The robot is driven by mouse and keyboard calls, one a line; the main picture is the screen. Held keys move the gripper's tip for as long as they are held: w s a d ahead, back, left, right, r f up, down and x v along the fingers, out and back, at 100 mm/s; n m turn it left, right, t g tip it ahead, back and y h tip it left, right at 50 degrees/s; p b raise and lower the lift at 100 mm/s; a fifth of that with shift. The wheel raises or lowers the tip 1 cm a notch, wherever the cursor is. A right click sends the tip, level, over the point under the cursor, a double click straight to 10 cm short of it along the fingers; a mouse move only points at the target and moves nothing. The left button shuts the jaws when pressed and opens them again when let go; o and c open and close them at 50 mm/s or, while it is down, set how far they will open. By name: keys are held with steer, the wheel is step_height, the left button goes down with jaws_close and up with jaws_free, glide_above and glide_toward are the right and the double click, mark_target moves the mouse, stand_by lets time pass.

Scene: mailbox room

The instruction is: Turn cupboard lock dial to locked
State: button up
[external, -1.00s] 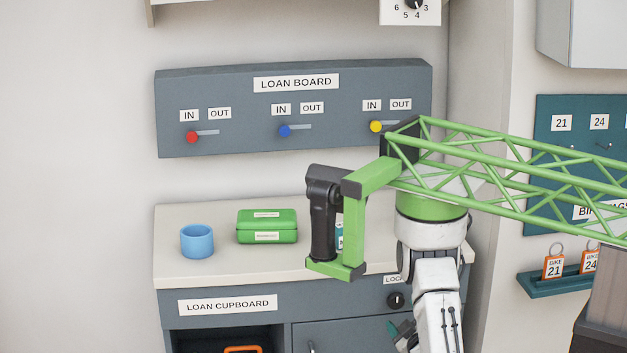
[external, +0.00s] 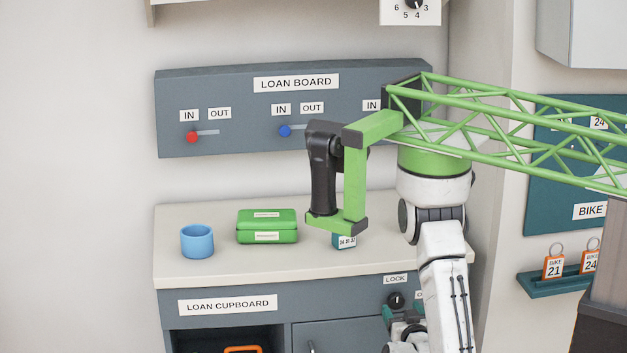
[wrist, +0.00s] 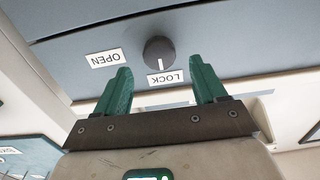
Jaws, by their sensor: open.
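The lock dial (external: 396,300) is a dark round knob on the cupboard front, with a LOCK label (external: 395,279) above it. In the wrist view the dial (wrist: 159,48) shows a pale mark towards the LOCK label (wrist: 166,78), and the OPEN label (wrist: 104,58) lies to the left. My gripper (wrist: 161,66) has its green fingers apart, one on each side of the dial's line. The fingers appear short of the dial, with no clear contact. In the external view my gripper (external: 404,313) is just below and around the dial, partly hidden by my arm.
The cupboard top (external: 200,275) holds a blue cup (external: 197,242), a green box (external: 267,227) and a small teal item (external: 344,241). The loan board (external: 230,90) is on the wall above. A bike tag shelf (external: 550,288) is at the right.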

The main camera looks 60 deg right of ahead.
steer(key=shift+x, duration=2.2)
steer(key=shift+c, duration=0.5)
